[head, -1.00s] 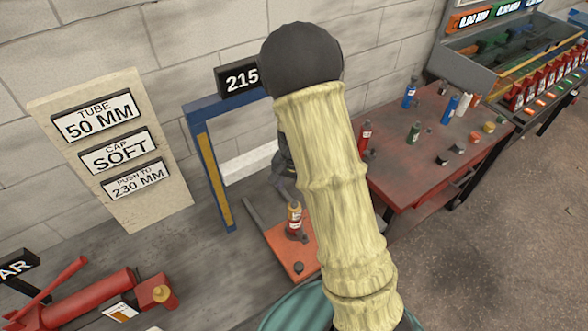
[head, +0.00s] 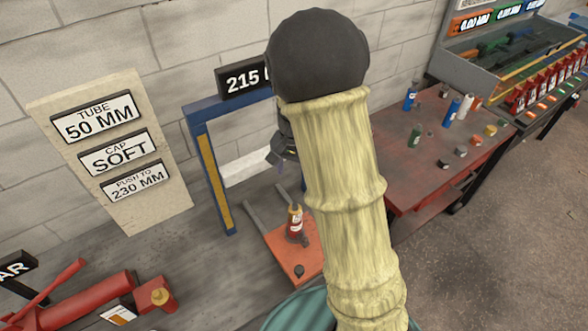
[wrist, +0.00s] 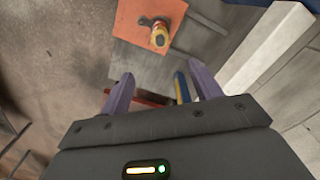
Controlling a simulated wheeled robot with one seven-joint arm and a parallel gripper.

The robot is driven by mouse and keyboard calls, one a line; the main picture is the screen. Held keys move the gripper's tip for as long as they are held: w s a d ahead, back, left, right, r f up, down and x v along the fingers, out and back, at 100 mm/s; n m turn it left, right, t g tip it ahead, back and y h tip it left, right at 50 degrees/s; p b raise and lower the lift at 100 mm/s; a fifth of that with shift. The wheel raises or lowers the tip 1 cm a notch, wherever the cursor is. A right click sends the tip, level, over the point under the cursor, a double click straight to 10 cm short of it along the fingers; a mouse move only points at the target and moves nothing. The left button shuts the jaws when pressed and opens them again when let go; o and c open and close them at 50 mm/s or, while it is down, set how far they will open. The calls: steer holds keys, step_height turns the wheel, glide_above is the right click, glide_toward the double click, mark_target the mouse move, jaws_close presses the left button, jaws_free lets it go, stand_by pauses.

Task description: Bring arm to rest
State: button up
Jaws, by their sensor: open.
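My arm, a pale yellow sleeve with a dark rounded joint on top, fills the middle of the head view. My gripper (wrist: 160,80) is open in the wrist view, with two purple fingers spread apart and nothing between them. In the head view only a dark part of it (head: 284,150) shows left of the sleeve, in front of the blue frame (head: 222,190). A red bottle with a yellowish top (head: 295,222) stands on the orange plate (head: 287,252). The same bottle (wrist: 159,35) and plate (wrist: 130,18) lie beyond the fingertips in the wrist view, apart from them.
A red table (head: 400,195) with several bottles and small caps stands at the right, and a rack of red bottles (head: 545,80) behind it. A sign board (head: 150,205) leans at the left wall. A red jack (head: 90,300) lies at the lower left. Open floor (head: 500,260) is at the right.

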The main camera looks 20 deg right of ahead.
steer(key=shift+s, duration=0.1)
stand_by(0.3)
steer(key=s+r+n+t, duration=0.2)
steer(key=s+r+n, duration=0.2)
steer(key=s, duration=1)
steer(key=n, duration=0.3)
steer(key=shift+t, duration=0.3)
